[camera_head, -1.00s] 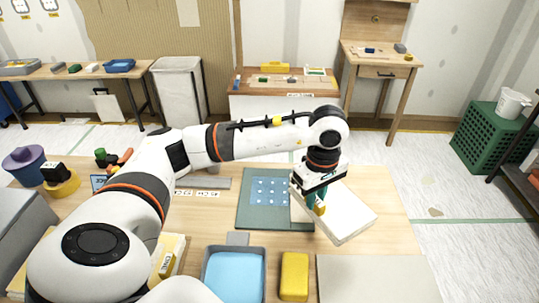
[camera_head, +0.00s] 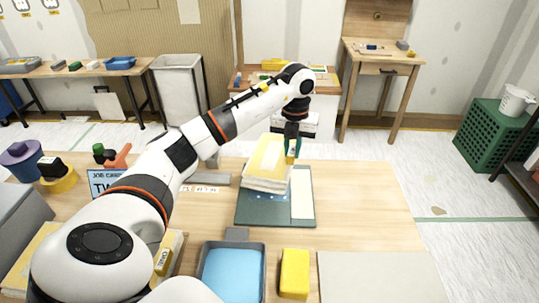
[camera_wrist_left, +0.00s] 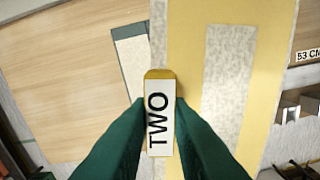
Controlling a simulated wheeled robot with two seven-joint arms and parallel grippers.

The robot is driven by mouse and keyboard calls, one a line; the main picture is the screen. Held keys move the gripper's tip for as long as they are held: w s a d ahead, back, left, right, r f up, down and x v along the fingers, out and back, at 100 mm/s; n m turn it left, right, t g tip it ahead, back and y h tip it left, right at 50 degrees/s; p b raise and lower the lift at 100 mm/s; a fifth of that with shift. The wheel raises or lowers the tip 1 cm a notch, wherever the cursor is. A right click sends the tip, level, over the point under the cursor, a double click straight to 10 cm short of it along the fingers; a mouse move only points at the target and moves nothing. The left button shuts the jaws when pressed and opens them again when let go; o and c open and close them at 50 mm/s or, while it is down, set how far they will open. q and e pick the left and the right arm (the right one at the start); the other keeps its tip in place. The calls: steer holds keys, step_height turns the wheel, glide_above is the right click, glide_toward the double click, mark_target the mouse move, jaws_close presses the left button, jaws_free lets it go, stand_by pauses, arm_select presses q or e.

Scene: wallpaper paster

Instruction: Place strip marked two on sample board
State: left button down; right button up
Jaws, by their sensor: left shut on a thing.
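The strip marked two (camera_head: 264,165) is a thick yellow-edged piece with a pale patterned face. My left gripper (camera_head: 292,152) is shut on its yellow tab, above the back of the green sample board (camera_head: 270,214). In the left wrist view, the TWO label (camera_wrist_left: 158,118) sits between the green fingers, with the strip's patterned face (camera_wrist_left: 228,75) to the right. A pale strip (camera_head: 302,193) lies along the board's right side. The held strip hides much of the board's upper left. Whether it touches the board I cannot tell. My right gripper is not in view.
A blue tray (camera_head: 233,275), a yellow block (camera_head: 294,272) and a grey sheet (camera_head: 378,278) lie along the near edge. A job card (camera_head: 103,182), partly hidden by my arm, stands at left. The table right of the board is clear.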

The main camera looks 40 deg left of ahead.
arm_select(q)
steer(key=shift+w+a+f+n, duration=0.1)
steer(key=shift+a+n, duration=0.4)
steer(key=shift+n, duration=0.5)
steer(key=shift+a+f, duration=0.1)
steer(key=shift+f, duration=0.25)
step_height(320, 180, down, 9)
steer(key=shift+r+p, duration=0.1)
steer(key=shift+p, duration=0.3)
steer(key=shift+f, duration=0.25)
steer(key=shift+f, duration=0.1)
steer(key=c, duration=1.3)
jaws_free()
steer(key=shift+c, duration=0.2)
